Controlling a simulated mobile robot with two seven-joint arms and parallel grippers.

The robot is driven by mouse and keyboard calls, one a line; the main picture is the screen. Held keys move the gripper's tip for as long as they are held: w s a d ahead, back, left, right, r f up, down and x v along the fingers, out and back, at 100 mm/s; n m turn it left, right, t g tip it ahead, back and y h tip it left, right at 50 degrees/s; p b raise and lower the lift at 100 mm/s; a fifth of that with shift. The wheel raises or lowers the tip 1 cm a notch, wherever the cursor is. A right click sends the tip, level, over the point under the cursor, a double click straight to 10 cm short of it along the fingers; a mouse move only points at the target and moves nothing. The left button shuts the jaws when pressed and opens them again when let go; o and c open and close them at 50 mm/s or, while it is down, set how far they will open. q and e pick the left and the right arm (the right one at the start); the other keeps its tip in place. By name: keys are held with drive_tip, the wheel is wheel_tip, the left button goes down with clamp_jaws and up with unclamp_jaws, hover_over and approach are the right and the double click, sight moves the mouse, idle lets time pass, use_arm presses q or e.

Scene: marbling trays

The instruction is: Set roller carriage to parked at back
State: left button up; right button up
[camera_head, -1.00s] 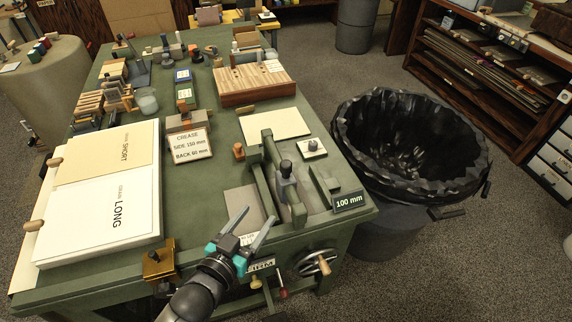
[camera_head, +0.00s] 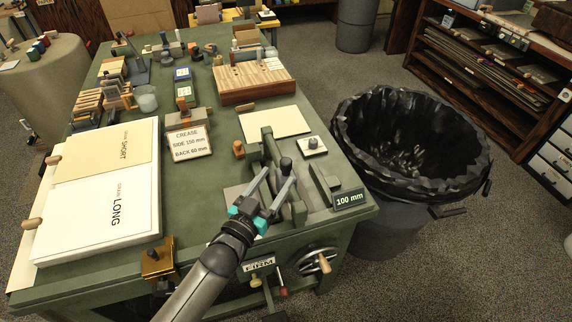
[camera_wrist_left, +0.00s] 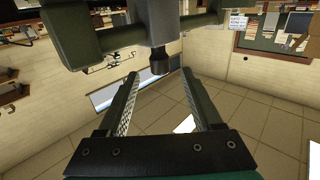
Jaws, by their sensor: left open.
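The roller carriage (camera_head: 298,213) is a dark green frame with long bars on the bench's front right part. A black-topped knob (camera_head: 286,163) stands up from it. My left gripper (camera_head: 279,175) is open, with its two fingers reaching up toward the knob from the front. In the left wrist view, a grey post with a dark end (camera_wrist_left: 160,60) hangs between and beyond the fingertips. It looks apart from both fingers. The fingers partly hide the carriage's lower front in the head view. My right gripper is not in view.
A "100 mm" sign (camera_head: 349,199) and a handwheel (camera_head: 316,262) are at the bench's front right. A small white block with a black knob (camera_head: 312,145) sits behind. A cream sheet (camera_head: 274,123) lies beyond. A black-lined bin (camera_head: 380,210) stands right of the bench.

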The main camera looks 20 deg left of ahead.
sight(283, 168)
use_arm(q)
drive_tip(key=shift+w+d+b, duration=0.15)
drive_tip(key=shift+w+d, duration=0.05)
drive_tip(key=shift+w, duration=0.8)
drive_tip(key=shift+w+d+b, duration=0.15)
drive_tip(key=shift+w+d, duration=0.05)
drive_tip(key=shift+w, duration=0.85)
drive_tip(key=shift+w+d+b, duration=0.15)
drive_tip(key=shift+w+d, duration=0.05)
drive_tip(key=shift+w, duration=0.8)
clamp_jaws()
